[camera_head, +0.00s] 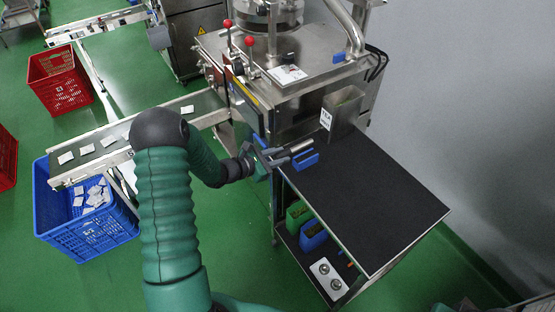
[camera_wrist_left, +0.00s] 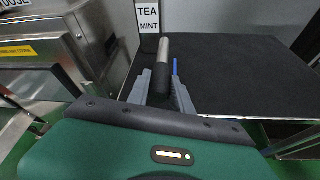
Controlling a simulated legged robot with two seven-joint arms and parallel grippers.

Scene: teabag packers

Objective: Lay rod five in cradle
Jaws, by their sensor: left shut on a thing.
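My left gripper (camera_head: 284,157) is shut on a rod (camera_head: 301,146) above the left edge of the black table top. In the left wrist view the rod (camera_wrist_left: 170,62) has a silver-grey length and a dark end, and the dark part lies between the fingers (camera_wrist_left: 160,90). A small blue piece (camera_head: 306,161), which looks like the cradle, stands on the table just beside the rod. It shows in the left wrist view as a thin blue strip (camera_wrist_left: 176,67) right of the rod. Whether rod and cradle touch cannot be told. My right gripper is not in view.
The black table top (camera_head: 385,200) is clear to the right. A metal bin labelled TEA MINT (camera_head: 343,108) stands at its back edge, beside the steel machine (camera_head: 290,85). A lower shelf holds a green box (camera_head: 298,214) and a blue box (camera_head: 313,236).

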